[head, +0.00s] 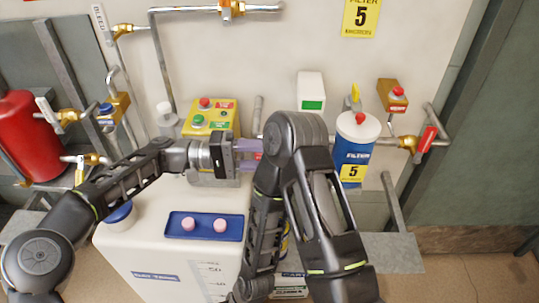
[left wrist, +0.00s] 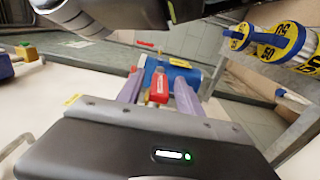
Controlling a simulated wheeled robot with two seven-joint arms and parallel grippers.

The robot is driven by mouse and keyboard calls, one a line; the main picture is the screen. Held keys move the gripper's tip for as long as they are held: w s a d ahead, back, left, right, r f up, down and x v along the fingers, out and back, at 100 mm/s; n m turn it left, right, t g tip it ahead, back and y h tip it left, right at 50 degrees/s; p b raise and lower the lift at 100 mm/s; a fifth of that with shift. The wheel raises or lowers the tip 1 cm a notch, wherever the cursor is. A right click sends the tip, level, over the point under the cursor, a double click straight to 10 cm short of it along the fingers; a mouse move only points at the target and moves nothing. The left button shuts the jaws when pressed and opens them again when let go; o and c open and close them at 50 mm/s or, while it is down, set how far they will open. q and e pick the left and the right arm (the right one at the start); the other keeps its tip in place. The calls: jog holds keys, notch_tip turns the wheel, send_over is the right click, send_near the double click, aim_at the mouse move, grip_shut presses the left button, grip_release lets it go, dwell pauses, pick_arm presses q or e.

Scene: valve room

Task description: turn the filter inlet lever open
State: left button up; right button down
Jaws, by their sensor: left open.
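In the left wrist view a red lever-like part (left wrist: 159,88) shows between my left gripper's fingers, with the blue filter housing (left wrist: 195,75) beyond it. Whether the fingers touch the red part cannot be told. My left gripper (head: 248,152) is open, with purple fingers pointing right toward the filter. In the head view the filter housing (head: 352,155) has a white top, a red knob and a yellow 5 label. My right arm hides the pipe just left of it, so the inlet lever does not show there. My right gripper is not visible.
My right arm's bent elbow stands close beside my left gripper. A white tank (head: 180,250) with a blue tray (head: 172,231) is below. A red lever (head: 427,139) is right of the filter. A yellow button box (head: 222,107) is behind my left gripper.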

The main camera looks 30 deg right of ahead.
pick_arm(q)
notch_tip(320, 180, up, 10)
jog(key=shift+r, duration=0.1)
dwell(0.5)
jog(key=shift+c, duration=0.4)
